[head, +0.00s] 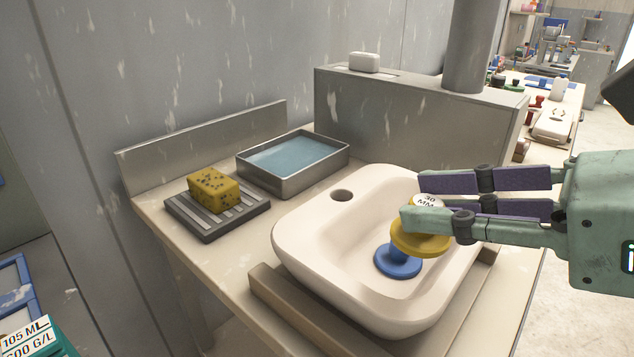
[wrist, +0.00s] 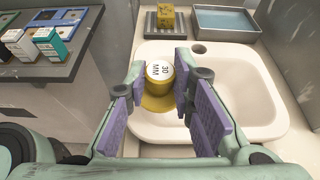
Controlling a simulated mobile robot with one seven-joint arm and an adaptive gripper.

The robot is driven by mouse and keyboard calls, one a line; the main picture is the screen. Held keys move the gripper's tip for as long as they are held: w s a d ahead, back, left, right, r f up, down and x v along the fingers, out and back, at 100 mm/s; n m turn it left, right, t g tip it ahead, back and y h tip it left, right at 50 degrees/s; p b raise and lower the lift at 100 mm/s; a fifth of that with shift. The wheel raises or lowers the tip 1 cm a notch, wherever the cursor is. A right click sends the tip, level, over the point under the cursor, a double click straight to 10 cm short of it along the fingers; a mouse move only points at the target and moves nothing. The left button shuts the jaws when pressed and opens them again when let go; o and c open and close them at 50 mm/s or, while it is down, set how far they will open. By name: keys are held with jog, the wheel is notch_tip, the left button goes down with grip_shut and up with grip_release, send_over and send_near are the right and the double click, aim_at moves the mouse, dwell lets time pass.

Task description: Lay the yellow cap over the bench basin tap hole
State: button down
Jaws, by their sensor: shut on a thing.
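My gripper (head: 425,215) is shut on the yellow cap (head: 420,241), which has a wide flange and a white top marked "30 MM". The cap also shows between the fingers in the wrist view (wrist: 157,102). It is held over the right part of the white basin (head: 300,235). The tap hole (head: 341,195) is a dark round opening in the basin's back rim, left of the cap, and nothing covers it. It also shows in the wrist view (wrist: 198,49). A blue cap (head: 398,262) sits in the basin bowl, below the yellow cap and partly hidden by it.
A metal tray of water (head: 345,158) and a yellow sponge (head: 213,190) on a slatted rack (head: 207,236) stand behind and left of the basin. A grey metal box (head: 420,122) with a thick pipe (head: 474,45) rises behind it.

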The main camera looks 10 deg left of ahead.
jog(key=shift+w+a, duration=0.35)
jog(key=shift+a, duration=0.1)
jog(key=w+a+p, duration=0.1)
jog(key=w+a, duration=0.1)
jog(key=w, duration=0.2)
jog(key=w+a+f+p, duration=0.1)
jog(key=w+a, duration=0.1)
jog(key=w, duration=0.3)
jog(key=w+a+p, duration=0.1)
jog(key=w+a, duration=0.1)
jog(key=w, duration=0.3)
jog(key=shift+w+f, duration=0.1)
jog(key=shift+f, duration=0.1)
notch_tip(320, 180, down, 3)
jog(key=shift+w+a+f+p, duration=0.1)
jog(key=shift+f+p, duration=0.1)
jog(key=shift+p, duration=0.3)
jog(key=shift+f, duration=0.1)
jog(key=shift+f+b, duration=0.4)
jog(key=shift+b, duration=0.15)
jog(key=c, duration=1.4)
grip_release()
jog(key=shift+r, duration=0.15)
